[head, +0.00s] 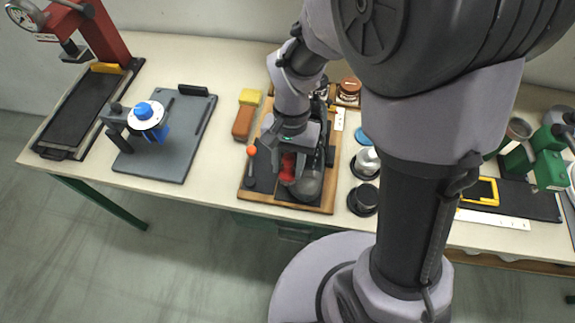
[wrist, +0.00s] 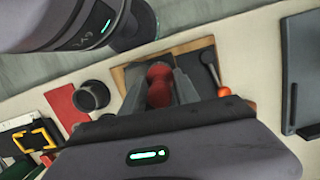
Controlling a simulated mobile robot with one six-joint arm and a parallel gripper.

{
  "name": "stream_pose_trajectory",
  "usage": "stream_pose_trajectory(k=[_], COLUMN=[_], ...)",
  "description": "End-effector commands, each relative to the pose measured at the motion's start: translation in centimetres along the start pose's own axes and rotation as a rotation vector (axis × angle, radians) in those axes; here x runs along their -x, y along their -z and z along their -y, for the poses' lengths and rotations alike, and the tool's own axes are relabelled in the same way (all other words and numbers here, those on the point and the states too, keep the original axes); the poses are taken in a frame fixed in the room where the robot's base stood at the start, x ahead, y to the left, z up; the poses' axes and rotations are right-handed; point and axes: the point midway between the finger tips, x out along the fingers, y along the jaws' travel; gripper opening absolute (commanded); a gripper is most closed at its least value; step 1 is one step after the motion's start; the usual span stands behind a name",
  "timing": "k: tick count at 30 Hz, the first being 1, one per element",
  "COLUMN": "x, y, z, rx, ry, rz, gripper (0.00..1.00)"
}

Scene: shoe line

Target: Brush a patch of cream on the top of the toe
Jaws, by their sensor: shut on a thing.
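My gripper (head: 290,152) is low over a wooden board (head: 243,196) with a dark mat, near the middle of the bench. It is shut on a red handle (head: 288,168), which looks like the brush's. The red handle also shows between the fingers in the wrist view (wrist: 159,88). The bristles are hidden. A dark grey rounded form (head: 306,186), which looks like the shoe's toe, lies just under and beside the red handle. Whether they touch cannot be told. My gripper hides most of the shoe. No cream patch can be made out.
A lever with an orange knob (head: 252,150) stands at the board's left edge. A yellow and brown block (head: 243,122) lies left of the board. Jars (head: 348,88) stand behind, and dark round pots (head: 363,199) stand to the right. A stand with a blue top (head: 146,112) is farther left.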

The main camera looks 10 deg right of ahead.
Motion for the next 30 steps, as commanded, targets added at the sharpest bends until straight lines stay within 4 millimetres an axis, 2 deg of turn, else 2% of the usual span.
stream_pose_trajectory(k=[14, 30], x=[0.09, -0.82], y=[-0.02, 0.54], z=[-0.01, 0.04], rx=[0.000, 0.000], ry=[0.000, -0.001], rz=[0.000, 0.001], gripper=[0.00, 0.00])
